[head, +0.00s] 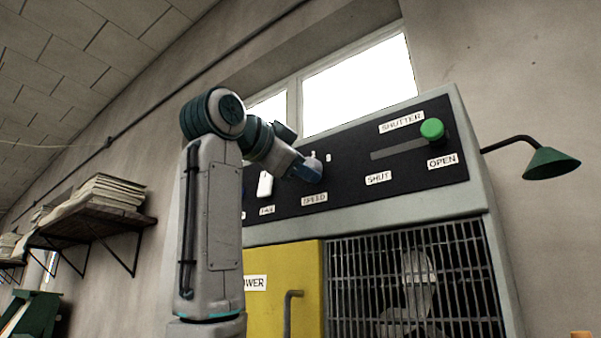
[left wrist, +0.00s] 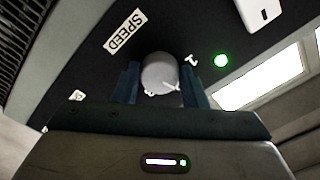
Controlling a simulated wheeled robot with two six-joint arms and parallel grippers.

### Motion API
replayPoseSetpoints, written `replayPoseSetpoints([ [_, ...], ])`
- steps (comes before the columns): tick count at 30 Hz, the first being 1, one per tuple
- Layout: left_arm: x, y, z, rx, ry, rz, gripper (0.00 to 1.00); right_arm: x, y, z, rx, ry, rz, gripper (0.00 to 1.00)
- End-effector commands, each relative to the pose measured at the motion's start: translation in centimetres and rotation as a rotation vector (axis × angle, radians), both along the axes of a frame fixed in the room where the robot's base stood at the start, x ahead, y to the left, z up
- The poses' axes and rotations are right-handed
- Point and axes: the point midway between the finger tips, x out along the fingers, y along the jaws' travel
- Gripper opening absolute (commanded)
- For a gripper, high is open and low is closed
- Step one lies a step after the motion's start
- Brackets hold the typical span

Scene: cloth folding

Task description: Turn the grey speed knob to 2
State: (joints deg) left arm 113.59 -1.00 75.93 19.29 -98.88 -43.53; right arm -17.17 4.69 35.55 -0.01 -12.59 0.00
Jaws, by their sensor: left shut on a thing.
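The grey speed knob (left wrist: 159,70) sits on a black panel near the SPEED label (left wrist: 125,32). My left gripper (left wrist: 160,85) is shut on the knob, with one dark finger on each side of it. A small white mark shows at the knob's near edge, but I cannot tell which number it points at. A white figure like a 2 (left wrist: 191,61) stands just right of the knob. In the head view my left gripper (head: 309,169) reaches the panel above the SPEED label (head: 314,199) and hides much of the knob. My right gripper is not in view.
The control panel (head: 350,185) also carries a green shutter knob (head: 432,129) on a slot and a white switch (head: 265,185). A lit green lamp (left wrist: 221,60) is near the speed knob. Below are a yellow door (head: 285,310) and a metal grille (head: 460,270).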

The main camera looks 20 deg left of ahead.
Motion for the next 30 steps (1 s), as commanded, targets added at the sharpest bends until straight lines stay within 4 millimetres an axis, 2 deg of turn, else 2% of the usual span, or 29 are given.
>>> replayPoseSetpoints([
  [12, -0.03, 0.04, 0.09, 0.184, -0.070, 0.000, 0.16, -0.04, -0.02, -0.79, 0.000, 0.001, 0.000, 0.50],
  [29, -0.05, 0.04, 0.15, 0.212, -0.080, 0.000, 0.16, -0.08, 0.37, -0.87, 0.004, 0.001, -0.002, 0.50],
  [30, -0.04, 0.03, 0.15, 0.212, -0.080, 0.000, 0.43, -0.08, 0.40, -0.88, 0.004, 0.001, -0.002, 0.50],
])
